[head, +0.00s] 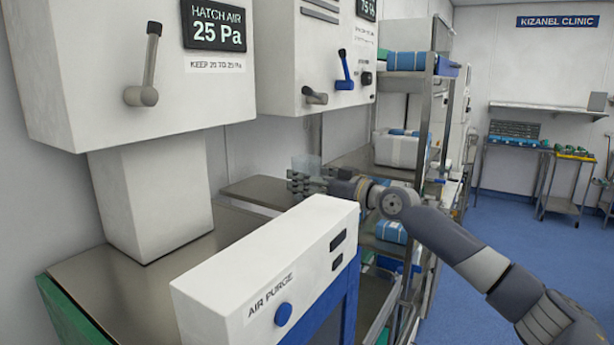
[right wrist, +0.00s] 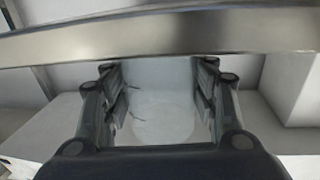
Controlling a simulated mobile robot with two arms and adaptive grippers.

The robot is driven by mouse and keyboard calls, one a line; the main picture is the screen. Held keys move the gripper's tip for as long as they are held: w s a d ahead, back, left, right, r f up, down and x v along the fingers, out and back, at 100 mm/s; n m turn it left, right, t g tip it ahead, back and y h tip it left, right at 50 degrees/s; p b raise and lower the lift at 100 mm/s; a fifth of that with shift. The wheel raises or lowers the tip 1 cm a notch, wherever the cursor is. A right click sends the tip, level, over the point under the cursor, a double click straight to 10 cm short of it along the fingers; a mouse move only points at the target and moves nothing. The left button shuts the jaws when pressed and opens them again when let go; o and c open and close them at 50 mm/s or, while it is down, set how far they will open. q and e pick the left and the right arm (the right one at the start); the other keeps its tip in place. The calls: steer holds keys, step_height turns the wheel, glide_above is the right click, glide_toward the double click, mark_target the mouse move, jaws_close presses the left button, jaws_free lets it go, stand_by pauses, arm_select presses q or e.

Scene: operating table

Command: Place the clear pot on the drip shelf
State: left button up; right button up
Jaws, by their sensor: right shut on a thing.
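The clear pot (head: 306,163) is see-through and faint in the head view, between the fingers of my right gripper (head: 300,182). In the right wrist view the pot (right wrist: 162,105) fills the gap between both fingers, and the gripper is shut on it. A flat metal shelf (head: 250,190), which looks like the drip shelf, lies just left of the gripper in the head view. A metal edge (right wrist: 160,38) crosses the top of the right wrist view, beyond the pot. I cannot tell whether pot and shelf touch. My left gripper is not in view.
The white AIR PURGE box (head: 265,265) stands in front, below the gripper. White hatch units with levers (head: 142,95) hang above left. A shelf rack (head: 425,130) with blue and white packs stands close behind my right arm. Blue floor (head: 490,225) is open at right.

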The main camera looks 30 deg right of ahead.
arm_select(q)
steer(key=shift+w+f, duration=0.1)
arm_select(e)
steer(key=shift+a+f, duration=0.1)
steer(key=o, duration=0.8)
steer(key=shift+o, duration=1.3)
arm_select(q)
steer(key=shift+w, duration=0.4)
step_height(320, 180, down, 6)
steer(key=b, duration=0.6)
arm_select(e)
steer(key=v, duration=1.2)
